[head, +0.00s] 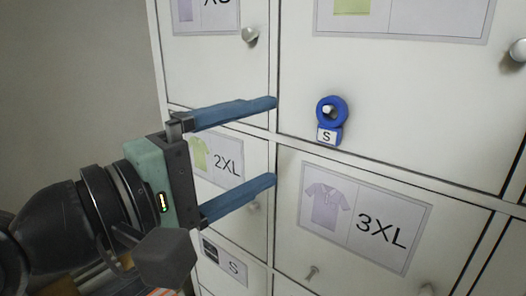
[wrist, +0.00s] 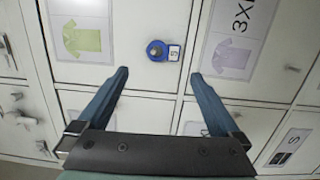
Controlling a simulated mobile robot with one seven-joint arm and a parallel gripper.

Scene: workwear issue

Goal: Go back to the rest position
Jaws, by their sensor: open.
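My gripper (head: 274,142) is open and empty in front of the white lockers in the head view. Its two blue fingers are spread wide. In the wrist view my gripper (wrist: 161,86) also shows open, with nothing between the fingers. A blue ring tag (head: 332,112) marked "S" hangs on a locker door knob, to the right of the fingertips and apart from them. The tag (wrist: 157,50) shows beyond the fingertips in the wrist view.
White locker doors fill the space ahead, with labels "2XL" (head: 215,160) and "3XL" (head: 365,215). Round knobs (head: 250,35) stick out from the doors. A plain grey wall (head: 75,80) is at the left.

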